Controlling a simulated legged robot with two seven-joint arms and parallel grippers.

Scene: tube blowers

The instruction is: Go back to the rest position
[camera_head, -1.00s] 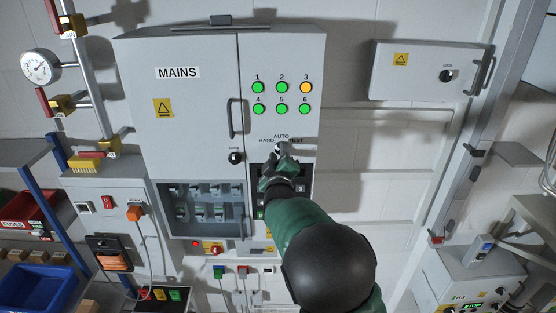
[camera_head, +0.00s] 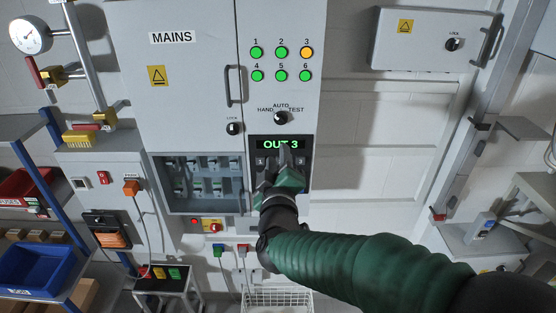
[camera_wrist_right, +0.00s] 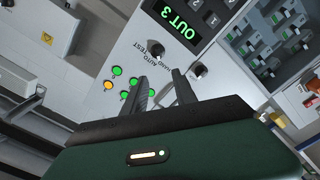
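The grey MAINS cabinet (camera_head: 185,95) fills the middle of the head view. Its selector knob (camera_head: 281,118), marked HAND, AUTO and TEST, is uncovered; it also shows in the right wrist view (camera_wrist_right: 197,70). Below it, a display (camera_head: 281,144) reads OUT 3 in green. My right gripper (camera_head: 284,158) is in front of the panel below the knob and hides part of the numbered keys. In the right wrist view its fingers (camera_wrist_right: 160,77) are apart with nothing between them. My left gripper is not in view.
Lamp 3 (camera_head: 306,52) is yellow; the other numbered lamps are green. A cabinet handle (camera_head: 228,86) and a lock knob (camera_head: 234,128) protrude left of the panel. A small box (camera_head: 430,40) hangs at upper right. A wire basket (camera_head: 275,300) is below.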

